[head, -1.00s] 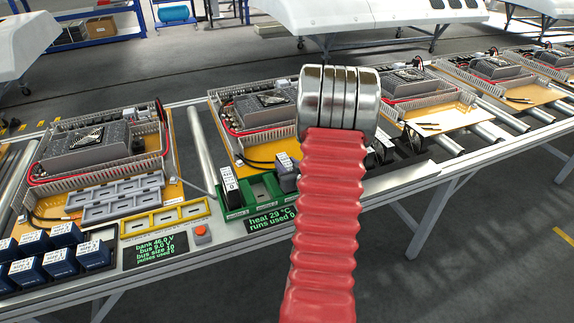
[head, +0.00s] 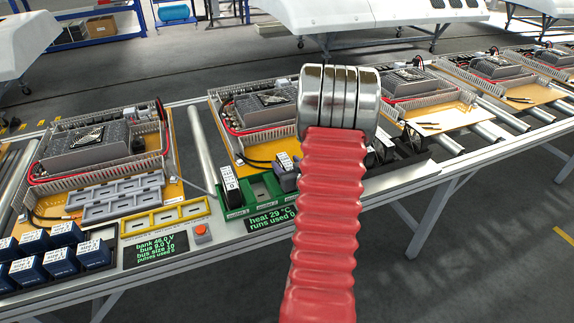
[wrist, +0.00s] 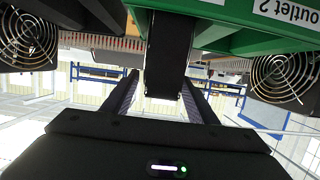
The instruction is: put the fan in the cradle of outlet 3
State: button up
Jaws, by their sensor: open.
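In the wrist view my gripper (wrist: 160,100) is open, with its two dark fingers on either side of a dark upright block (wrist: 165,60). The block's face has no grille in sight, so I cannot tell if it is the fan. Round-grilled fans show at left (wrist: 25,35) and right (wrist: 284,75). The green outlet rack (wrist: 225,38) is at the top, with a label reading "outlet 2". In the head view the green rack (head: 262,187) holds a black-and-white unit (head: 229,184) at outlet 1. A grey body (head: 287,173) stands farther right; my arm hides the outlet 3 area.
Black parts (head: 384,148) stand on a dark tray right of my arm. Grey holders (head: 120,195), a yellow frame (head: 165,217) and several blue boxes (head: 60,262) are left. Open chassis (head: 90,147) line the conveyor behind.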

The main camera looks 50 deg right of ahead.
jog(key=v, duration=1.2)
jog(key=shift+r, duration=0.1)
dwell(0.4)
jog(key=w+a+r+n+g+y, duration=0.15)
jog(key=w+a+r, duration=0.3)
jog(key=a, duration=0.45)
jog(key=w+a+r+n+g+y, duration=0.1)
jog(key=w+a+r+g, duration=0.1)
jog(key=w+a+r, duration=0.5)
jog(key=s+a+r+n+g+y, duration=0.1)
jog(key=s+a, duration=0.4)
jog(key=a, duration=0.4)
jog(key=s+a+r+n+g+y, duration=0.1)
jog(key=s+a+y, duration=0.1)
jog(key=s+a, duration=0.3)
jog(key=s+a+r+n+g+y, duration=0.1)
jog(key=s+a, duration=0.4)
jog(key=a, duration=0.8)
jog(key=shift+s+a+r+n+y, duration=0.2)
jog(key=shift+a+r+n+y, duration=0.15)
jog(key=shift+r+y, duration=0.2)
jog(key=shift+g, duration=0.25)
jog(key=shift+c, duration=0.5)
